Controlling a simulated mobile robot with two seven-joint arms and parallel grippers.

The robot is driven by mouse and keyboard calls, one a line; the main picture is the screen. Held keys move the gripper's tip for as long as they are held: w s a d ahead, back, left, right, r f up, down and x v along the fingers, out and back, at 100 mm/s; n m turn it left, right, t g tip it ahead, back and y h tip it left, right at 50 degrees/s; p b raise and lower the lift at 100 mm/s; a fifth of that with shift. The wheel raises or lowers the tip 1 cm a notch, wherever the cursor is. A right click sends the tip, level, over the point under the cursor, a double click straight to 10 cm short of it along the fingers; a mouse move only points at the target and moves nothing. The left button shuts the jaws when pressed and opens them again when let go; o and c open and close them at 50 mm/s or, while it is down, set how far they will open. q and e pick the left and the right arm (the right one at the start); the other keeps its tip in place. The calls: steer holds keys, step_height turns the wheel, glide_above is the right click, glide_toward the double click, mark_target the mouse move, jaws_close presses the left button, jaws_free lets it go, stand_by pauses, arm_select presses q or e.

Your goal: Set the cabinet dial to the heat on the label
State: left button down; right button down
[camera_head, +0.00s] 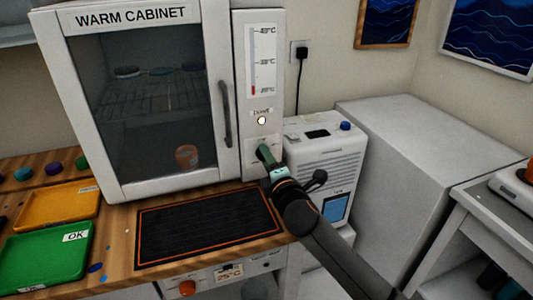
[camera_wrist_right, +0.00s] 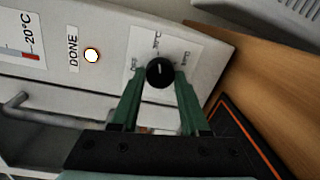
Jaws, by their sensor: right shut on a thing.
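The warm cabinet (camera_head: 222,30) stands at the back left with its glass door shut. Its black dial (camera_wrist_right: 160,73) sits on a white plate on the control panel, and in the head view my gripper hides it. My right gripper (camera_head: 265,154) is shut on the dial; its green fingers (camera_wrist_right: 160,88) are on either side in the wrist view. The dial's white line points roughly at the middle of three printed marks, too small to read. A thermometer strip (camera_head: 262,60) above shows a short red column near its bottom mark. My left gripper is not in view.
A "25°C" label (camera_head: 229,272) and an orange knob (camera_head: 187,288) are on the bench front. A black mat (camera_head: 205,225) and green (camera_head: 45,255) and orange (camera_head: 60,205) trays lie on the bench. A white machine (camera_head: 325,155) stands right of the cabinet.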

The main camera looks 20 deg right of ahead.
arm_select(q)
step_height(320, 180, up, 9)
steer(key=p, duration=0.9)
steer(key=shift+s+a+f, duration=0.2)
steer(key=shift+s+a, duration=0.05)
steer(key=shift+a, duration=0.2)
arm_select(e)
steer(key=m, duration=1.3)
steer(key=m+t+y, duration=0.1)
steer(key=m, duration=1.3)
steer(key=shift+d+f, duration=0.15)
steer(key=shift+m, duration=0.3)
steer(key=shift+c, duration=2)
jaws_free()
